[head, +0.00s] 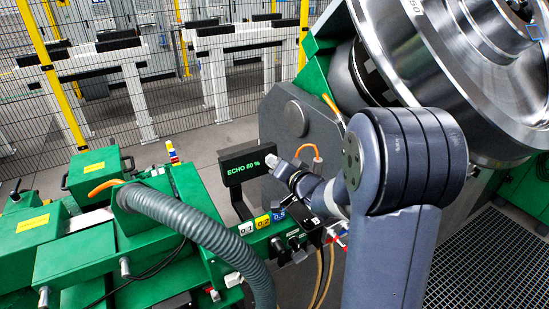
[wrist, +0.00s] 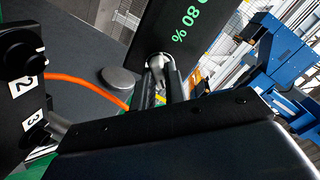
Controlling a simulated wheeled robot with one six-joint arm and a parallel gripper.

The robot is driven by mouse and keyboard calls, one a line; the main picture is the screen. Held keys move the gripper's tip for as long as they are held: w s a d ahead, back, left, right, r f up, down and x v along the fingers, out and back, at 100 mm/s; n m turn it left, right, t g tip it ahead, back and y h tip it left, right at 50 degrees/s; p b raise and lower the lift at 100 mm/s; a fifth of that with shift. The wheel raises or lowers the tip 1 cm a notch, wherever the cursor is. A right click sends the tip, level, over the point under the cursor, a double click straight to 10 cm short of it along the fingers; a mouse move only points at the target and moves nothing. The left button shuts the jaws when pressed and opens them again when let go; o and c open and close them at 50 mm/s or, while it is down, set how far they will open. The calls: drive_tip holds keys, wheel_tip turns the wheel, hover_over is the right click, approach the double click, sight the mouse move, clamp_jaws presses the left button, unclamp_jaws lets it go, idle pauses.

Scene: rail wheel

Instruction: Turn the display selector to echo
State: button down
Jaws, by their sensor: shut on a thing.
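The display (head: 248,164) is a dark box with green text reading "ECHO 80 %". Part of its face, with "80 %", shows at the top of the wrist view (wrist: 187,25). My gripper (head: 277,163) is at the right end of the display, and its tip also shows in the wrist view (wrist: 161,78). It is shut on a small part there, apparently the display selector, which is mostly hidden between the fingers. The selector's pointer and marks cannot be made out.
A panel with labels (head: 262,221) and black knobs lies below the display. A grey ribbed hose (head: 195,220) curves over green machinery on the left. An orange cable (head: 308,148) is close behind my wrist. A large steel wheel (head: 455,60) stands at the upper right.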

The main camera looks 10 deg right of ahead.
idle(0.4)
drive_tip(key=m, duration=0.2)
drive_tip(key=shift+m, duration=0.4)
drive_tip(key=c, duration=1.3)
unclamp_jaws()
drive_tip(key=v, duration=0.7)
